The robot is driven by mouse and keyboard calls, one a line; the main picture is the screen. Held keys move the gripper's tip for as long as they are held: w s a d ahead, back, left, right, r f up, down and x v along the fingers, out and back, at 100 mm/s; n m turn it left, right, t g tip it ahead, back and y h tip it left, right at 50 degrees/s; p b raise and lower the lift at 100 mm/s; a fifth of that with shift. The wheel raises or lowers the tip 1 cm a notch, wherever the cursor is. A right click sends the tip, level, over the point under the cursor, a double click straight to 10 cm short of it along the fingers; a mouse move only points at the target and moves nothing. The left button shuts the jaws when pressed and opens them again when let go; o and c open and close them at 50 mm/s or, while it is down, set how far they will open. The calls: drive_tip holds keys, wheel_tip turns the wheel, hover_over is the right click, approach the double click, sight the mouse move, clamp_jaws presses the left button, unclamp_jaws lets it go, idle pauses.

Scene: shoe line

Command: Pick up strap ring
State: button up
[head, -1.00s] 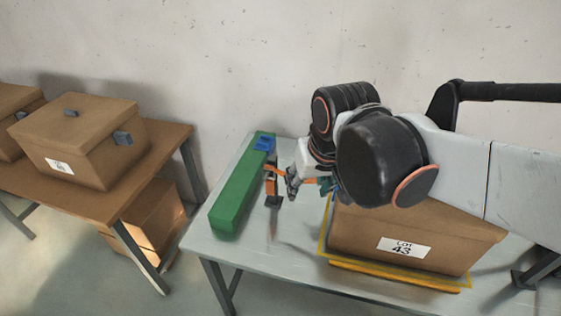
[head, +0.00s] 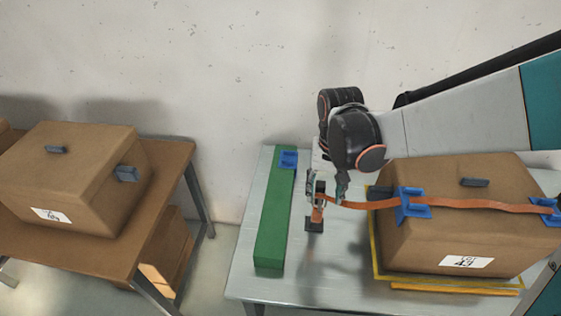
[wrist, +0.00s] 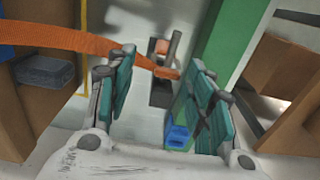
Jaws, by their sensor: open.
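An orange strap (head: 375,204) runs over the top of the cardboard box (head: 440,241) and off its left side. Its end, with the strap ring (wrist: 165,73), is at a small dark post on the table. The ring's exact shape is too small to tell. My gripper (head: 325,192) is above the post, left of the box. In the wrist view my gripper (wrist: 158,62) has its two teal fingers apart. The strap end and post show between and beyond them. I cannot tell whether a finger touches the strap.
A long green block (head: 272,220) with a blue bracket (head: 288,159) on it lies left of the post. Blue brackets (head: 411,203) hold the strap on the box. A brown table (head: 165,190) with another box (head: 75,180) stands further left.

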sight(323, 196)
wheel_tip(323, 196, down, 5)
drive_tip(key=shift+a+b, duration=0.1)
drive_tip(key=shift+b, duration=0.6)
drive_tip(key=shift+a+f+b, duration=0.2)
drive_tip(key=shift+f+b, duration=0.55)
drive_tip(key=shift+f, duration=0.6)
drive_tip(key=shift+a+f+b, duration=0.15)
drive_tip(key=shift+f+b, duration=0.55)
drive_tip(key=shift+f, duration=0.65)
drive_tip(key=shift+r, duration=0.1)
clamp_jaws()
